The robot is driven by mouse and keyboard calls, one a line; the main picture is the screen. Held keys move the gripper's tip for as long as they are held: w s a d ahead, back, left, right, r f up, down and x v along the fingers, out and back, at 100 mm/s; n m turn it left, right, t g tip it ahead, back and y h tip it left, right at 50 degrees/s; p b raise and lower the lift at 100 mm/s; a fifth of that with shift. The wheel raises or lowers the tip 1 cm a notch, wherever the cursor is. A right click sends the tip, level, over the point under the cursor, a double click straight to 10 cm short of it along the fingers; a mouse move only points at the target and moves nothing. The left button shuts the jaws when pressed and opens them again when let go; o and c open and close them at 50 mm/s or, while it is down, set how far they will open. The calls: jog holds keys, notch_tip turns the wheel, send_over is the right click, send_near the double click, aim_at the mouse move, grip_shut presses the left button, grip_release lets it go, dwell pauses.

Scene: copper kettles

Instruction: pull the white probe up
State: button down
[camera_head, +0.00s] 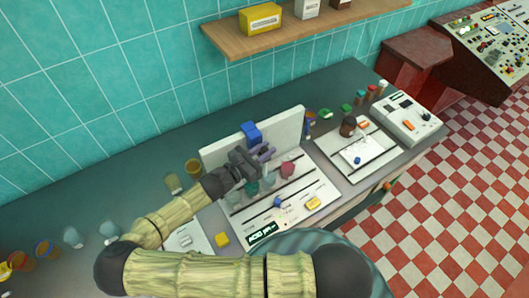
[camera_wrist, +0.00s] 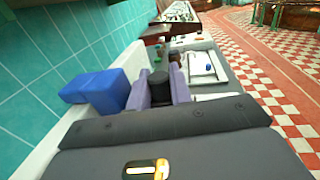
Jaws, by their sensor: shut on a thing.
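My gripper (camera_head: 264,154) is over the white work board at the back of the counter, in front of the upright white panel (camera_head: 285,128). In the wrist view its purple-grey fingers (camera_wrist: 159,92) are shut on a dark, round-topped piece (camera_wrist: 158,79). I cannot tell whether this piece is the top of the white probe, as no white part of it shows. A blue block (camera_head: 251,132) sits at the panel just behind the gripper; it also shows left of the fingers in the wrist view (camera_wrist: 95,90).
The work board (camera_head: 290,215) carries small glass vessels, a pink piece (camera_head: 287,169) and a yellow block (camera_head: 313,203). A second white board (camera_head: 362,151) and a white instrument (camera_head: 408,117) lie to the right. A wooden shelf (camera_head: 285,35) hangs above. Jars stand at the left.

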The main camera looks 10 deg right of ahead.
jog(key=shift+r, duration=0.45)
jog(key=c, duration=1.3)
grip_release()
jog(key=shift+f, duration=0.1)
